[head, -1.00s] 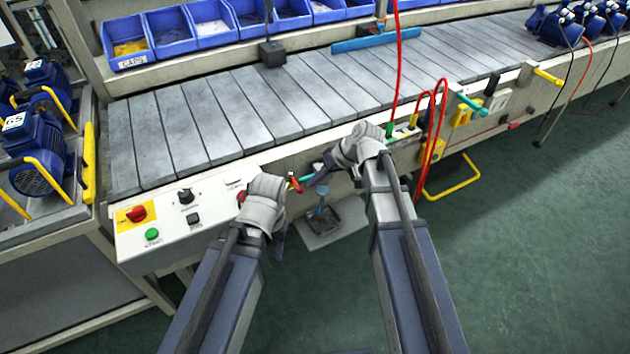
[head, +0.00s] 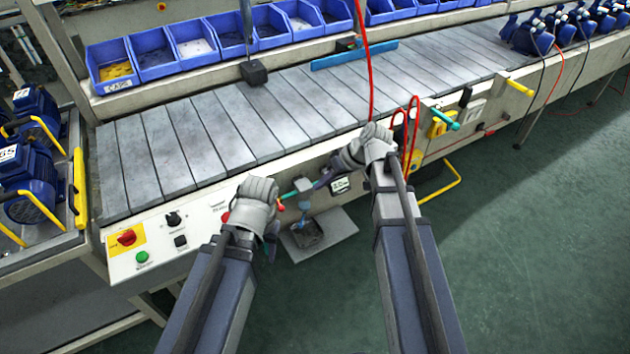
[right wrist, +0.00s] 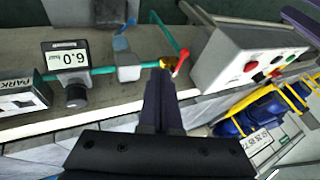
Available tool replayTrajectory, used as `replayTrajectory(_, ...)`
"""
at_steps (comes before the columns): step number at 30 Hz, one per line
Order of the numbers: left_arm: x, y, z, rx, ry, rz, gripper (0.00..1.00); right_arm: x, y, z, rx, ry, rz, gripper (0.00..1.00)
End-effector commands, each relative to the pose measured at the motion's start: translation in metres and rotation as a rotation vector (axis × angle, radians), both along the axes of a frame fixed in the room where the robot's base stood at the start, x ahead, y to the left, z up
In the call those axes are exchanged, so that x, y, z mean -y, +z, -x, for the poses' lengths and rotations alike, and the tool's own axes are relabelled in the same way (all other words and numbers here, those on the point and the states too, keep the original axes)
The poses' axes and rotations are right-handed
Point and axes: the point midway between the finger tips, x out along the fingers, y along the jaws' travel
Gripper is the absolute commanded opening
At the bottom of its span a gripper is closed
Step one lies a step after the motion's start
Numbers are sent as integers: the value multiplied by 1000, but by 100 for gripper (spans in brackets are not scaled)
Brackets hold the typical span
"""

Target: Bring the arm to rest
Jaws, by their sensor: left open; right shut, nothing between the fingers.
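My right gripper (head: 325,180) is in front of the conveyor's front rail, its fingers shut with nothing between them. In the right wrist view its dark fingers (right wrist: 160,100) lie together, pointing at a small valve with a red lever (right wrist: 181,62); whether they touch it I cannot tell. A teal pipe (right wrist: 100,70) runs from the valve past a gauge (right wrist: 66,57) reading 6.0. A box marked PARK (right wrist: 20,95) is at the left edge there. My left gripper (head: 272,245) is low in front of the rail, left of the valve, open and empty; its fingers are partly hidden by its wrist.
A control panel (head: 195,250) with red and green buttons is at the left of the rail. The slatted conveyor (head: 220,130) is bare nearby. Blue bins (head: 195,45) stand behind it. Red hoses (head: 415,130) hang right of my right arm. The floor (head: 530,250) at the right is clear.

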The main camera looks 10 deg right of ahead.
Motion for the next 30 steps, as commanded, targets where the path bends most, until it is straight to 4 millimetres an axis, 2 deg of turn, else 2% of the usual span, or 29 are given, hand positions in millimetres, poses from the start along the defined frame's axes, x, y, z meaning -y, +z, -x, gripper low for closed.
replayTrajectory(1,0,9,0,0,0,0,50,3,9,2,0,-1,-1,0)
replayTrajectory(6,0,15,0,0,0,0,50,8,15,5,1,1,0,0)
replayTrajectory(17,0,16,0,0,0,0,50,10,16,5,1,1,0,0)
replayTrajectory(20,0,19,0,0,0,0,50,5,16,11,-13,4,14,0)
replayTrajectory(23,0,28,0,0,0,0,50,-14,18,34,-68,15,75,0)
replayTrajectory(27,0,47,0,0,0,0,50,-44,20,86,-177,14,248,0)
replayTrajectory(30,0,58,0,0,0,0,50,-55,24,120,-227,-9,384,0)
